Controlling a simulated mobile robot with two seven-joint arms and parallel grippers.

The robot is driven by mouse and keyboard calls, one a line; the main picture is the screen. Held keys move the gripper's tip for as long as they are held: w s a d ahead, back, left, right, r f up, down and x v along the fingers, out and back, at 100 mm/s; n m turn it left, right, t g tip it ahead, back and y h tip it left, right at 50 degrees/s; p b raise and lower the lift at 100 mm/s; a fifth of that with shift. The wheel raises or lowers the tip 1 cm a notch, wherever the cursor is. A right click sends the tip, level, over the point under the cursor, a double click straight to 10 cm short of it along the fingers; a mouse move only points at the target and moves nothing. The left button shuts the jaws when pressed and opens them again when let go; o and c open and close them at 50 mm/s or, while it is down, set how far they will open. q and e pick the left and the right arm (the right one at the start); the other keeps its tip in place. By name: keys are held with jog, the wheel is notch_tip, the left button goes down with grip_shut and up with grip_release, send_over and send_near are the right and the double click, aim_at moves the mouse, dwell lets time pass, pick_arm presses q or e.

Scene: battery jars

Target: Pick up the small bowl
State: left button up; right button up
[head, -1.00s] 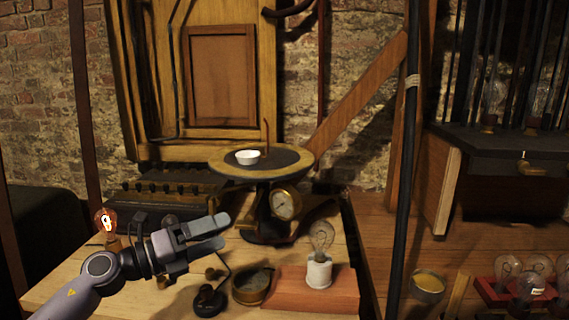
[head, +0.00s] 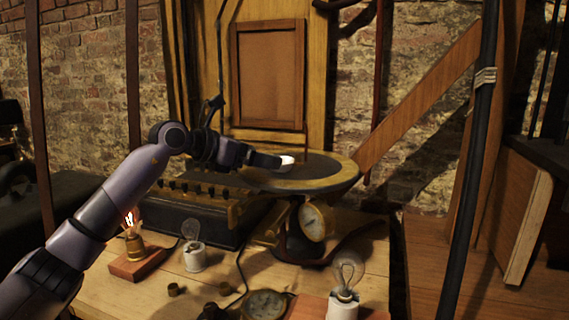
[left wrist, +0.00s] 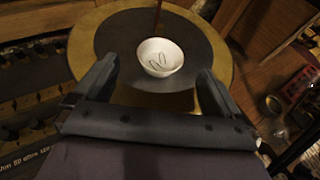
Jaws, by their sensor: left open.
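The small white bowl (head: 288,160) sits on the round, dark-topped stand with a yellow rim (head: 335,183). In the head view my left gripper (head: 266,161) is at the bowl's left and hides part of it. The left wrist view shows the whole bowl (left wrist: 160,53), with thin dark looped shapes inside it. There the open left gripper (left wrist: 157,76) has one finger on each side, with the bowl just beyond the fingertips and apart from them. My right gripper is not in view.
A dial gauge (head: 313,222) is under the stand. Bulbs in white holders (head: 194,256) (head: 342,305) and a lit bulb (head: 131,222) stand on the wooden table (head: 215,287). A dark keyed box (head: 200,213) is behind them.

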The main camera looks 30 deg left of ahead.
pick_arm(q)
jog(key=shift+p+x, duration=0.45)
jog(key=shift+x, duration=2.3)
jog(key=shift+s, duration=0.15)
jog(key=c, duration=1.1)
